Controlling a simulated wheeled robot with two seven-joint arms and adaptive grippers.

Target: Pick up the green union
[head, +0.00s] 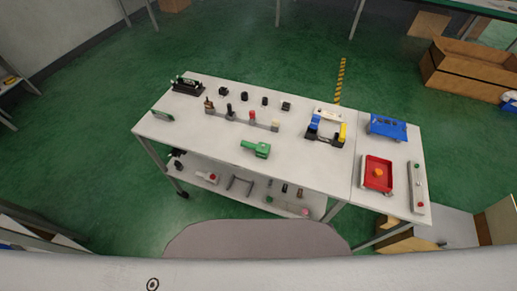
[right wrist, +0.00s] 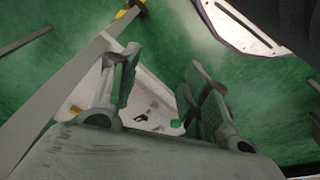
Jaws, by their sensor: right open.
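A green block-like piece (head: 255,149), which looks like the green union, lies near the front middle of the white table (head: 200,140) in the head view. It has a thicker right end and a narrower part toward the left. My right gripper (right wrist: 160,72) is open and empty, well away from the table. My left gripper is in neither view.
A lever fixture row (head: 241,118) stands behind the green piece. A black fixture (head: 187,86) is at the back left. A blue tray (head: 387,126) and a red tray (head: 377,174) are at the right. A lower shelf (head: 225,187) holds small parts. Table around the green piece is clear.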

